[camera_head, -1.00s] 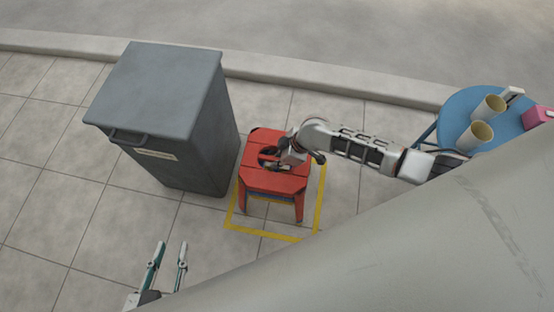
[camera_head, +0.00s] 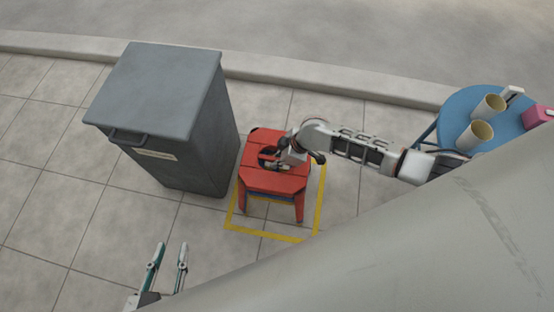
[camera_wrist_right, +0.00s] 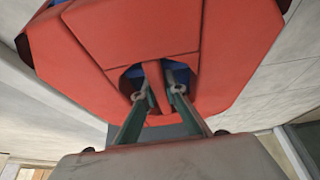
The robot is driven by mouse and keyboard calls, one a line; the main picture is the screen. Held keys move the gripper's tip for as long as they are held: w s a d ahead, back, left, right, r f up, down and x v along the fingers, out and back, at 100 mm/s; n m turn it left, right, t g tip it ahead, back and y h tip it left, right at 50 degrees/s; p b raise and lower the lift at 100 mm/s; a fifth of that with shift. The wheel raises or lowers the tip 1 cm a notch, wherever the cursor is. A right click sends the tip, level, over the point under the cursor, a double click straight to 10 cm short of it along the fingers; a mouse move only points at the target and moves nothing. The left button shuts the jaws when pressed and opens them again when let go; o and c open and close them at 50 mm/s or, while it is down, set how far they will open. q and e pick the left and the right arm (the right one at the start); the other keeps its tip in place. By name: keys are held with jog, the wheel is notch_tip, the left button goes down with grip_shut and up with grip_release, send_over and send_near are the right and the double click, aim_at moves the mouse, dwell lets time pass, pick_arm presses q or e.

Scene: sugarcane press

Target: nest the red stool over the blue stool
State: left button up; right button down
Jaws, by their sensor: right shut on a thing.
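The red stool (camera_head: 273,180) stands inside the yellow floor square, beside the grey bin. A strip of the blue stool (camera_head: 270,196) shows under the red seat's front edge, between the red legs; the rest of it is hidden. Blue also shows through the red seat's slots in the right wrist view (camera_wrist_right: 180,76). My right gripper (camera_head: 281,160) is at the red seat from above, and in the right wrist view its fingers (camera_wrist_right: 160,90) are shut on the bar of the red stool between the slots. My left gripper (camera_head: 168,255) is open and empty at the lower left, away from the stools.
A grey lidded bin (camera_head: 170,120) stands close to the left of the stools. A round blue table (camera_head: 462,108) with two cups (camera_head: 476,135) and a pink item (camera_head: 536,117) is at right. Yellow tape (camera_head: 320,205) marks the floor. A curb (camera_head: 330,88) runs behind.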

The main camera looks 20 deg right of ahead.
jog(key=c, duration=2)
grip_release()
jog(key=shift+s+f, duration=0.6)
jog(key=shift+f, duration=0.2)
pick_arm(q)
jog(key=shift+s+f, duration=0.2)
jog(key=shift+f, duration=0.2)
pick_arm(e)
jog(key=shift+s+a+f, duration=0.1)
jog(key=shift+f, duration=0.1)
jog(key=shift+s, duration=0.1)
jog(key=shift+d+r, duration=0.35)
jog(key=shift+r, duration=0.05)
jog(key=v, duration=0.2)
jog(key=w+v, duration=0.1)
jog(key=v, duration=0.4)
jog(key=shift+w+a+r, duration=0.15)
jog(key=shift+w+r, duration=0.05)
jog(key=shift+r, duration=0.5)
pick_arm(q)
jog(key=shift+f, duration=0.15)
jog(key=shift+w+r, duration=0.15)
jog(key=shift+r, duration=0.2)
pick_arm(e)
jog(key=shift+w+r, duration=0.1)
